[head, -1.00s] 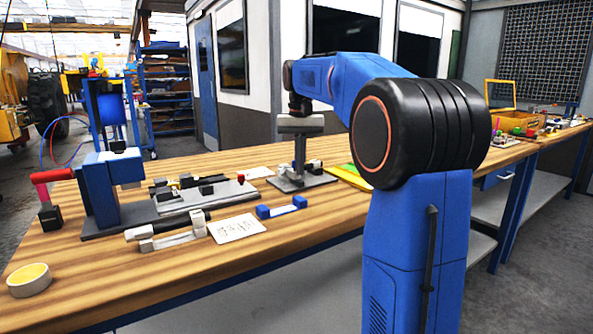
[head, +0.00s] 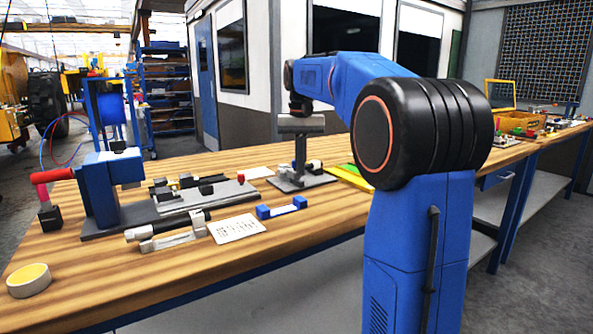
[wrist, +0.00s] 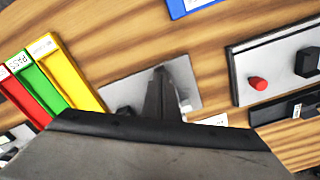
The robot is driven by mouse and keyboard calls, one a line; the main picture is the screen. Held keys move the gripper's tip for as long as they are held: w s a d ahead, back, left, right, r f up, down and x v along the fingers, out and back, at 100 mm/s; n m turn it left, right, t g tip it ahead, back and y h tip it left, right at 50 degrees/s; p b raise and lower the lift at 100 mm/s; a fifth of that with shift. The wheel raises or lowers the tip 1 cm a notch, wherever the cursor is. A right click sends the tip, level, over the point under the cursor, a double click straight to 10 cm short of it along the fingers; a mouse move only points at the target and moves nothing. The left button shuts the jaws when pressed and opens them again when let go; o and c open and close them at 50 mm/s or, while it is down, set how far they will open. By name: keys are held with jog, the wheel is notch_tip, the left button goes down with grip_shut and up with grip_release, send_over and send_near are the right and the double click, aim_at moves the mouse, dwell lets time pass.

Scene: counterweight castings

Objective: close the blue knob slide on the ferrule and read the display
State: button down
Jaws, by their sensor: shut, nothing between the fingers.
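My gripper (head: 300,168) is shut and empty, pointing down over a small grey plate (head: 318,181) with small blocks on it. In the wrist view my closed fingers (wrist: 161,75) hide the middle of that grey plate (wrist: 122,93); I cannot tell whether they touch it. I cannot make out a blue knob or a ferrule for sure. A long grey fixture (head: 222,193) with black blocks and a red knob (head: 240,178) is left of the gripper; the red knob shows at right in the wrist view (wrist: 258,83). No display is readable.
A blue-ended holder (head: 283,208), a printed card (head: 237,228) and a tape roll (head: 29,280) lie near the front edge. A blue upright fixture (head: 99,190) stands left. Red (wrist: 22,97), green (wrist: 40,87) and yellow (wrist: 70,75) trays are left in the wrist view.

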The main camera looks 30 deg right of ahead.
jog(key=shift+r, duration=0.1)
notch_tip(320, 180, up, 7)
dwell(1.0)
dwell(0.4)
